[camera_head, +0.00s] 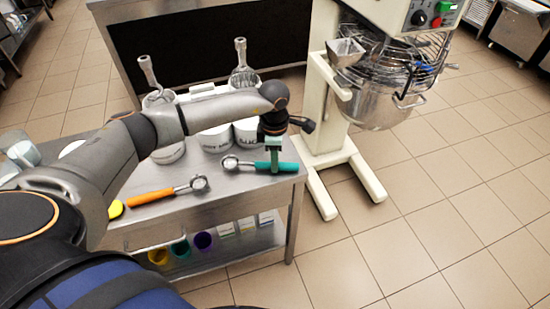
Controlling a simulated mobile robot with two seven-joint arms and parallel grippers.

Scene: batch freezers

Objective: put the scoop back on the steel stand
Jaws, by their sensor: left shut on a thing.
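A scoop with a teal handle (287,167) and a round metal bowl (230,163) is near the right end of the steel table (262,190). My left gripper (274,164) points down and is shut on the teal handle. I cannot tell whether the scoop touches the tabletop or is just above it. A second scoop with an orange handle (150,197) lies on the table further left, its metal bowl (200,183) to the right. I cannot clearly make out a separate steel stand; my left arm hides part of the table. My right gripper is not in view.
White tubs (217,138) stand behind my arm, with upright metal utensils (241,60) beyond. A large mixer with a steel bowl (375,105) stands to the right. Coloured cups (202,240) and small boxes are on the lower shelf. The floor at right is clear.

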